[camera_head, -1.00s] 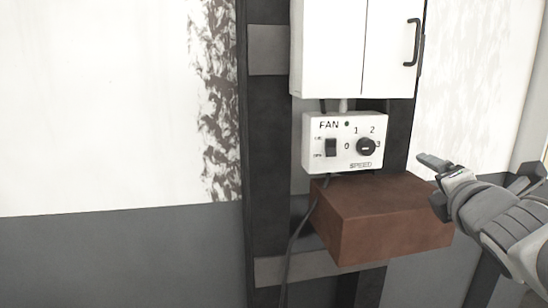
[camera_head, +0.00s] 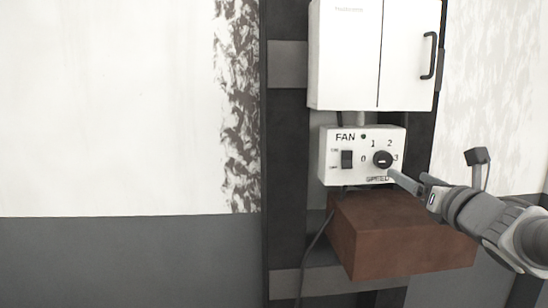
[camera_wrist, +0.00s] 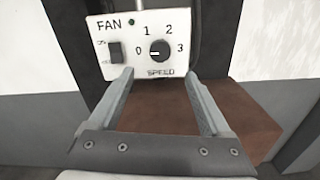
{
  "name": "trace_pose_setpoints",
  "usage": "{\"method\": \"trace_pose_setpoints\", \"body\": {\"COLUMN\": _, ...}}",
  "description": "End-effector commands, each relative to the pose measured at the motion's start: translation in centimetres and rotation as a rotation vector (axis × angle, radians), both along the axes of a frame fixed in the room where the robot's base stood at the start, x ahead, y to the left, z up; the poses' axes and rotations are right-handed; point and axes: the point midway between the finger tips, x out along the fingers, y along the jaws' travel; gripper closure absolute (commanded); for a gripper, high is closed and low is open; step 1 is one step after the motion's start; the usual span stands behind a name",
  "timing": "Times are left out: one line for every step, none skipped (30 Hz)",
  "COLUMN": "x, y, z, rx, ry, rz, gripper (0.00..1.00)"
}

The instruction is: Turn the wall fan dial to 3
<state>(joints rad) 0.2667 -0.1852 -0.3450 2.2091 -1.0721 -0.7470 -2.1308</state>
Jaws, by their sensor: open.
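The white fan control box (camera_head: 330,172) hangs on the dark post and also shows in the wrist view (camera_wrist: 98,66). Its round black dial (camera_head: 382,159) sits among the labels 0, 1, 2 and 3. In the wrist view the dial (camera_wrist: 160,50) has a pale mark on its left side, toward 0. My gripper (camera_head: 406,176) is open and empty, just below and right of the dial in the head view. In the wrist view my gripper's fingers (camera_wrist: 159,72) are spread wide, pointing at the box, with the dial between and above their tips. Contact with the box cannot be told.
A black rocker switch (camera_head: 347,159) is left of the dial. A small green light (camera_wrist: 131,22) is beside the word FAN. A brown block (camera_head: 400,245) juts out under the box. A white cabinet (camera_head: 345,60) is above. A dark cable (camera_head: 312,255) hangs at left.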

Motion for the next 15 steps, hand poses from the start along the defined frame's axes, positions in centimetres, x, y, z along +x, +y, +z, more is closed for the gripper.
{"method": "trace_pose_setpoints", "body": {"x": 1.0, "y": 0.0, "z": 0.0, "rx": 0.0, "ry": 0.003, "rz": 0.001, "gripper": 0.18}}
{"method": "trace_pose_setpoints", "body": {"x": 1.6, "y": 0.1, "z": 0.0, "rx": 0.0, "ry": 0.004, "rz": 0.001, "gripper": 0.18}}
{"method": "trace_pose_setpoints", "body": {"x": 2.3, "y": 0.1, "z": 0.0, "rx": 0.0, "ry": 0.003, "rz": 0.0, "gripper": 0.18}}
{"method": "trace_pose_setpoints", "body": {"x": 2.8, "y": 0.1, "z": 0.0, "rx": 0.001, "ry": 0.003, "rz": 0.0, "gripper": 0.18}}
{"method": "trace_pose_setpoints", "body": {"x": 3.3, "y": 0.1, "z": 0.1, "rx": 0.0, "ry": 0.003, "rz": 0.001, "gripper": 0.18}}
{"method": "trace_pose_setpoints", "body": {"x": 4.0, "y": 0.2, "z": 0.0, "rx": 0.0, "ry": 0.003, "rz": 0.001, "gripper": 0.18}}
{"method": "trace_pose_setpoints", "body": {"x": 4.6, "y": 0.2, "z": 0.0, "rx": 0.0, "ry": 0.003, "rz": 0.002, "gripper": 0.18}}
{"method": "trace_pose_setpoints", "body": {"x": 5.1, "y": 0.2, "z": 0.0, "rx": 0.001, "ry": 0.003, "rz": 0.001, "gripper": 0.18}}
{"method": "trace_pose_setpoints", "body": {"x": 5.7, "y": 0.2, "z": 0.1, "rx": 0.0, "ry": 0.002, "rz": 0.001, "gripper": 0.18}}
{"method": "trace_pose_setpoints", "body": {"x": 6.2, "y": 0.2, "z": 0.1, "rx": 0.0, "ry": 0.003, "rz": 0.0, "gripper": 0.18}}
{"method": "trace_pose_setpoints", "body": {"x": 6.7, "y": 0.2, "z": 0.1, "rx": 0.0, "ry": 0.002, "rz": 0.0, "gripper": 0.18}}
{"method": "trace_pose_setpoints", "body": {"x": 7.3, "y": 0.3, "z": 0.1, "rx": 0.0, "ry": 0.002, "rz": 0.0, "gripper": 0.18}}
{"method": "trace_pose_setpoints", "body": {"x": 7.7, "y": 0.3, "z": 0.0, "rx": 0.0, "ry": 0.002, "rz": 0.0, "gripper": 0.18}}
{"method": "trace_pose_setpoints", "body": {"x": 8.1, "y": 0.3, "z": 0.1, "rx": 0.001, "ry": 0.001, "rz": 0.0, "gripper": 0.18}}
{"method": "trace_pose_setpoints", "body": {"x": 8.6, "y": 0.3, "z": 0.1, "rx": 0.001, "ry": 0.001, "rz": 0.0, "gripper": 0.18}}
